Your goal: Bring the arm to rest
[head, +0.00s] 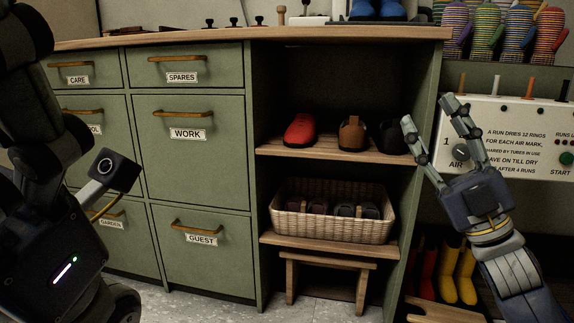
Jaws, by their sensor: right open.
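My right gripper (427,109) is raised at the right, with its two grey fingers spread and nothing between them. It points up and to the left, in front of the right edge of the green cabinet (350,90) and the white dryer panel (510,125). Part of my left arm (50,225) shows dark at the left edge, in front of the drawers. I see no fingers of my left gripper.
The cabinet has labelled drawers (190,140) and a shelf (310,147) with red, brown and black shoes. A wicker basket (330,229) with footwear sits below, above a wooden stool (325,260). Yellow and red boots (464,275) stand at the lower right. Patterned mittens (485,30) hang above the panel.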

